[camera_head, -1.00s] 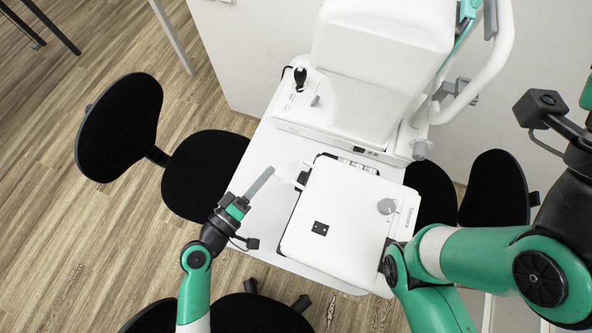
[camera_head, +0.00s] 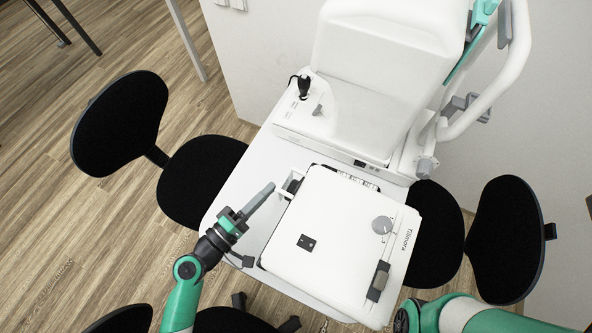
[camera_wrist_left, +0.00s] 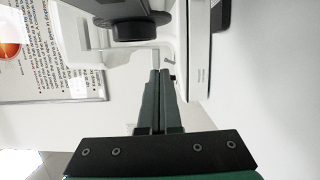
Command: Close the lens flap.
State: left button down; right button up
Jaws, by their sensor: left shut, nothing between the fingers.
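A white boxy device (camera_head: 340,235) lies on the light table, with a grey dial and small dark panels on its top. At its upper left corner a small white flap-like part (camera_head: 291,184) stands out, with a dark gap beside it; I take this for the lens flap. My left gripper (camera_head: 270,188) is shut and empty, its grey fingertips close to the flap's left side; I cannot tell whether they touch. In the left wrist view the shut fingers (camera_wrist_left: 159,75) point at a pale part beside the device's white side (camera_wrist_left: 196,65). My right gripper is out of view.
A large white machine (camera_head: 385,75) with a joystick (camera_head: 302,86) stands behind the device. The table (camera_head: 245,185) is bare left of the device. Black chairs (camera_head: 200,175) stand to the left and right (camera_head: 508,240). My right arm is at lower right.

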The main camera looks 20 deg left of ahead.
pick_arm(q)
jog(key=v, duration=0.7)
jog(key=shift+s, duration=0.25)
jog(key=shift+a+r, duration=0.1)
jog(key=shift+a, duration=0.05)
